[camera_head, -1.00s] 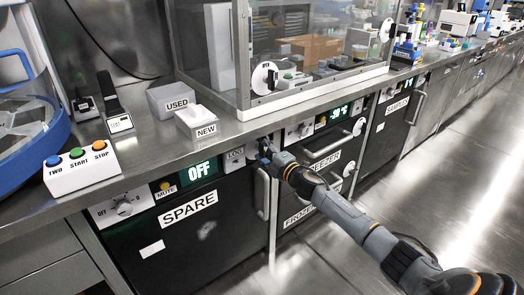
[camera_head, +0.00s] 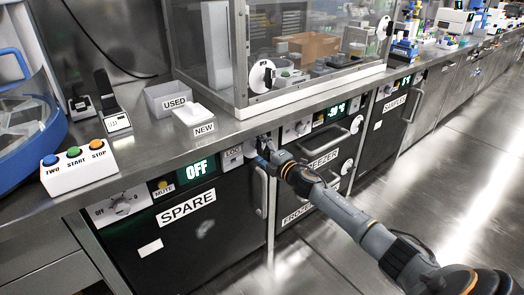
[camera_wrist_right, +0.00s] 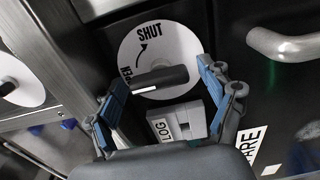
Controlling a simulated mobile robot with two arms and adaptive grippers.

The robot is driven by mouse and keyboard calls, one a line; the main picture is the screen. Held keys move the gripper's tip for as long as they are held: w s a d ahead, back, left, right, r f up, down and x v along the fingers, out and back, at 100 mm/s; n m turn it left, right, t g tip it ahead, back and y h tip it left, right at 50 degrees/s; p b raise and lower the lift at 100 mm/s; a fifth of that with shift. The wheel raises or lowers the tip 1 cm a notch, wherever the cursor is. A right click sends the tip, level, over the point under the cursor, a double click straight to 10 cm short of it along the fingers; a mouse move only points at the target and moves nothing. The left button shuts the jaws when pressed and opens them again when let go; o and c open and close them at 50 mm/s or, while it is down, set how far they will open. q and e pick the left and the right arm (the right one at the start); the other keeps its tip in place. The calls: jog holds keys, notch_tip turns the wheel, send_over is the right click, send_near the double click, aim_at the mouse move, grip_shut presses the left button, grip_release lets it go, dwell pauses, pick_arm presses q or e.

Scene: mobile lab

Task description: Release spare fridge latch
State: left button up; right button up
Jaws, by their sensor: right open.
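The spare fridge (camera_head: 200,235) has a black door with a SPARE label and a vertical bar handle (camera_head: 260,191), which also shows in the right wrist view (camera_wrist_right: 285,44). The latch is a white disc (camera_wrist_right: 180,50) marked SHUT with a curved arrow; a second word is partly hidden. Its dark knob bar (camera_wrist_right: 160,80) lies nearly level, slightly tilted. My right gripper (camera_head: 264,150) is at the latch by the door's upper right corner and hides it in the head view. In the wrist view its open fingers (camera_wrist_right: 162,92) stand either side of the knob; contact is unclear. My left gripper is not in view.
A small LOG panel (camera_wrist_right: 188,121) sits close by the latch. The counter above carries a button box (camera_head: 78,172) and USED and NEW boxes (camera_head: 200,119).

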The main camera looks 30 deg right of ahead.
jog(key=s, duration=1.2)
jog(key=shift+d, duration=0.45)
